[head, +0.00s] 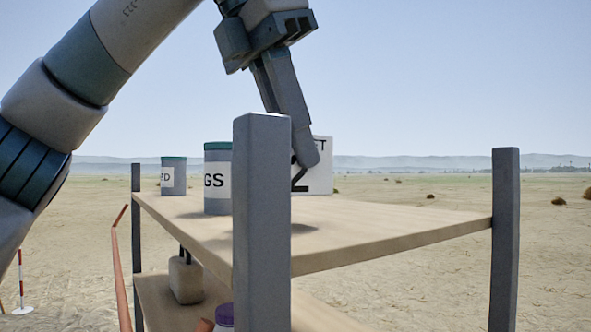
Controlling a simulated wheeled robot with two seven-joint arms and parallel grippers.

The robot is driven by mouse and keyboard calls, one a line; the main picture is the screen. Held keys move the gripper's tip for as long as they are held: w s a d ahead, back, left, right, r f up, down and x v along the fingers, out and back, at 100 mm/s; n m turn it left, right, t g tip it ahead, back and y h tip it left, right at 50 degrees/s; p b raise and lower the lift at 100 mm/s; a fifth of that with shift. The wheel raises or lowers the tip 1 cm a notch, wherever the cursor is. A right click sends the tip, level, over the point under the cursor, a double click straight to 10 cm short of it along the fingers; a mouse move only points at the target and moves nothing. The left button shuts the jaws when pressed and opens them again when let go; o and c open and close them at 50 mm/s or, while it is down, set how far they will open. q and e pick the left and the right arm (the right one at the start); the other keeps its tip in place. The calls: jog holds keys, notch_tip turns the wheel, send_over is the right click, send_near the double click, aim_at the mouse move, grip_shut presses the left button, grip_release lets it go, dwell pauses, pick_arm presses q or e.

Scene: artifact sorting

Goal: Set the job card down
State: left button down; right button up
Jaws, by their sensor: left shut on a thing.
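The job card (319,178) is a white upright panel with dark print, partly hidden behind my left gripper's finger. My left gripper (306,165) comes down from above and is shut on the card at its left part. The card is over the wooden top shelf (400,222), near its back edge. The grey front post hides part of the card's lower left, and I cannot tell whether its bottom edge touches the shelf. My right gripper is not in view.
Two grey canisters with teal lids and white labels stand on the top shelf: one (217,205) near the post, one (173,185) farther back. Grey posts (262,220) (505,240) rise above the shelf. The lower shelf holds a beige object (186,280) and a purple-lidded container (224,315). The shelf's right side is clear.

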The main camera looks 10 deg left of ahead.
aim_at(295, 173)
pick_arm(q)
jog(key=shift+w+a+f, duration=0.1)
jog(key=shift+w+f, duration=0.05)
jog(key=shift+f, duration=1.6)
jog(key=shift+f, duration=0.2)
jog(key=c, duration=1.8)
grip_release()
jog(key=shift+c, duration=0.2)
jog(key=shift+r, duration=0.1)
jog(key=shift+v, duration=6.1)
